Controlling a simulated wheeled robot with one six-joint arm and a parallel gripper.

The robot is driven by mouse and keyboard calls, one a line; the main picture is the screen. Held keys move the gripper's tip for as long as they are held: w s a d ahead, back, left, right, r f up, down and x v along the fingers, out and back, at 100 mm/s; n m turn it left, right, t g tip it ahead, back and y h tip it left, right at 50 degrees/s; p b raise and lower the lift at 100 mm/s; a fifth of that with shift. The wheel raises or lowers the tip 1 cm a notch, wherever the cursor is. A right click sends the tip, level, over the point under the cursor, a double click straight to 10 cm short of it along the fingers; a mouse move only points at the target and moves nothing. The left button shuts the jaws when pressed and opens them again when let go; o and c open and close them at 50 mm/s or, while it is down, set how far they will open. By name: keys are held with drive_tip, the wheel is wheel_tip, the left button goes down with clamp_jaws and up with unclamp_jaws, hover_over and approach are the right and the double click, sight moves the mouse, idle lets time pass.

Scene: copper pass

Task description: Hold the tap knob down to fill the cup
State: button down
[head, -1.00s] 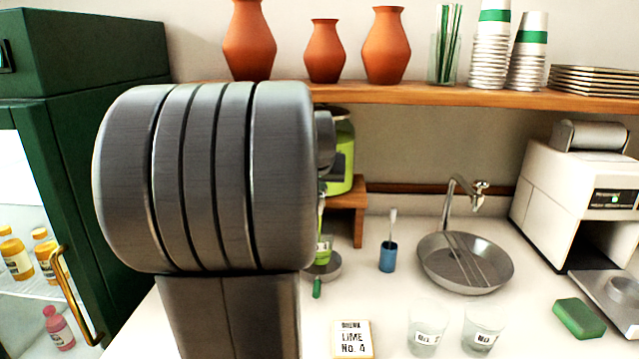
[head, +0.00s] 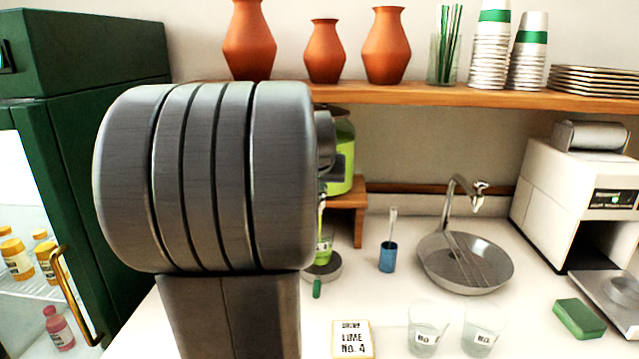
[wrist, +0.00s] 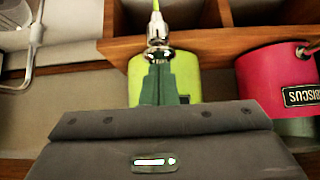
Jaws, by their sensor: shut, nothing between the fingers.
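The lime-green dispenser (head: 343,165) stands on a wooden stand, partly hidden behind my arm in the head view. It also shows in the wrist view (wrist: 184,72). Its chrome tap (wrist: 158,38) has a thin green stream running from it, seen at the top of the wrist view. My gripper (wrist: 158,68) is shut and empty, its fingertips against the tap's knob area; the knob itself is covered by the fingers. The clear cup (head: 324,249) stands below the tap on a round grey base, with green liquid in it. My arm hides its left side.
A pink hibiscus dispenser (wrist: 272,82) is beside the green one. A LIME No. 4 card (head: 351,339) and two labelled glasses (head: 428,328) are at the counter's front. A blue holder (head: 388,257) and a sink (head: 466,263) lie to the right. A shelf (head: 450,96) runs above.

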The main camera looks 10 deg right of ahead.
wheel_tip(320, 180, up, 4)
drive_tip(key=p, duration=0.3)
drive_tip(key=shift+r+p, duration=0.15)
drive_tip(key=shift+p, duration=0.15)
drive_tip(key=b+v, duration=0.1)
drive_tip(key=v, duration=0.8)
drive_tip(key=shift+s+r, duration=0.2)
drive_tip(key=shift+s, duration=0.1)
drive_tip(key=shift+w, duration=0.1)
drive_tip(key=w+r+b+x, duration=0.1)
drive_tip(key=b+x, duration=0.1)
drive_tip(key=x, duration=0.6)
drive_tip(key=v, duration=0.8)
drive_tip(key=shift+s, duration=0.25)
